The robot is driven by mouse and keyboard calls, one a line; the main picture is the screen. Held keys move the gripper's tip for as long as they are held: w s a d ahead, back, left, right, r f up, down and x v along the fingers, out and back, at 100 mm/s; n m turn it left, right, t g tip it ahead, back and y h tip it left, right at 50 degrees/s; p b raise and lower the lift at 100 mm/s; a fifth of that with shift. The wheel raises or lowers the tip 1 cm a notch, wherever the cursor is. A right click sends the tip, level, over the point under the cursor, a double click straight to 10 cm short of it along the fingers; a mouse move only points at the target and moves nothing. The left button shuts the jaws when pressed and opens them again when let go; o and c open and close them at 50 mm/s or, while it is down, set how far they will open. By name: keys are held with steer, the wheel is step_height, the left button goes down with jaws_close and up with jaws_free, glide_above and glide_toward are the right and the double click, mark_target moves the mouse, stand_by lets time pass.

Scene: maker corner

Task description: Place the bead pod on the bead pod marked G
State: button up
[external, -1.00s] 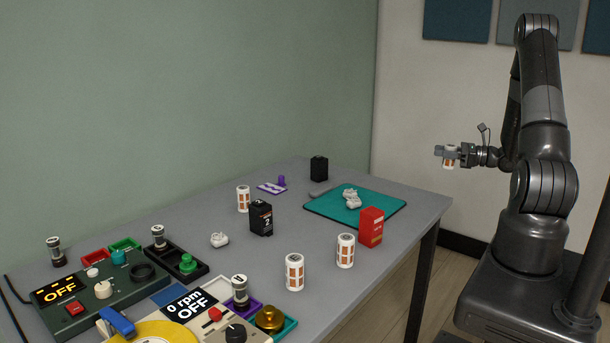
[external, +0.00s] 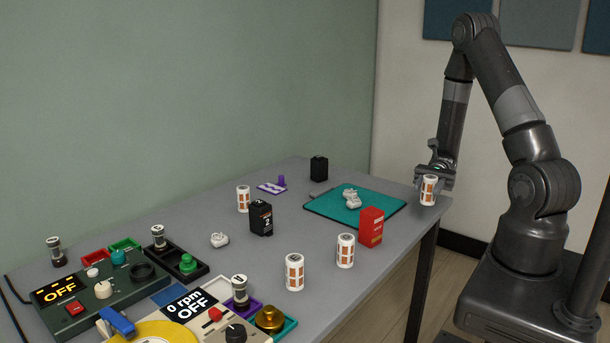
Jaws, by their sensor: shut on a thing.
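My gripper (external: 434,178) is shut on a white bead pod with orange windows (external: 428,191). It holds this pod upright by the right end of the table, at about table height; whether it touches the table I cannot tell. Three similar bead pods stand upright on the table: one at the front (external: 294,272), one to its right (external: 345,250) beside the red box, and one farther back (external: 243,199). The letters on the pods are too small to read, so I cannot tell which is marked G.
A red box (external: 370,228) stands by the teal mat (external: 326,209), which carries a pale lumpy object (external: 351,197). A black box marked 2 (external: 261,218) stands mid-table. Control panels (external: 95,295) and trays fill the left end.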

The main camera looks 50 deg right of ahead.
steer(key=s+d+r+n+g+h, duration=0.1)
steer(key=s+n+g+h, duration=0.5)
steer(key=n+h, duration=0.45)
steer(key=s+r+n+g+h, duration=0.1)
steer(key=s+n+g+h, duration=0.4)
steer(key=n+g+h, duration=0.55)
steer(key=w+a+r+n+t+h, duration=0.1)
steer(key=w+r+n+t+h, duration=0.1)
steer(key=w+n+t+h, duration=0.65)
steer(key=w+a+r+n+t+h, duration=0.1)
steer(key=w+r+n+t+h, duration=0.35)
steer(key=t, duration=0.65)
steer(key=w+a+n+t+y, duration=0.1)
steer(key=w+a+n+t, duration=0.6)
steer(key=a+t, duration=0.25)
steer(key=w+a+f+t+y, duration=0.1)
steer(key=w+a+f, duration=0.1)
steer(key=a+f, duration=0.8)
steer(key=shift+a+n, duration=0.4)
steer(key=shift+a, duration=0.45)
steer(key=shift+f, duration=0.15)
